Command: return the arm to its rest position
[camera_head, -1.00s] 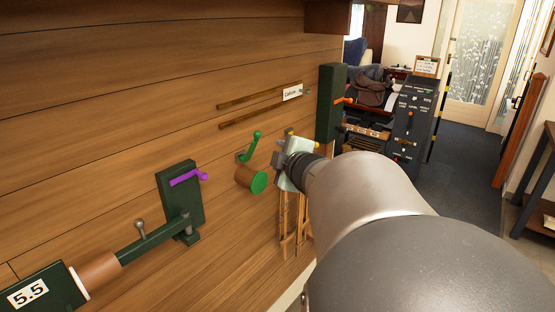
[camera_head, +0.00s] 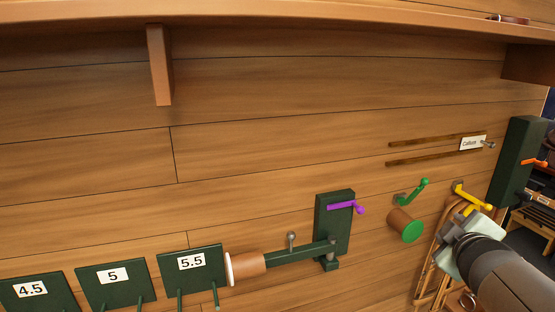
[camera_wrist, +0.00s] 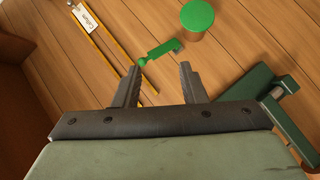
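My gripper (camera_wrist: 160,68) shows in the wrist view with its two dark fingers apart and nothing between them. In the head view my gripper (camera_head: 460,224) is at the lower right, in front of the wooden wall, just right of a brown cylinder with a green end (camera_head: 405,226). A green crank handle (camera_head: 413,192) is on the wall above that cylinder. A yellow handle (camera_head: 472,196) shows just above my gripper. Whether my gripper touches anything cannot be told from the head view.
A dark green bracket with a purple handle (camera_head: 345,206) holds an arm ending in a brown cylinder (camera_head: 247,267). Labelled green plates, including 5.5 (camera_head: 192,274), line the lower left. Two thin rods (camera_head: 435,149) and a dark green post (camera_head: 517,160) are at right. A shelf (camera_head: 270,12) runs overhead.

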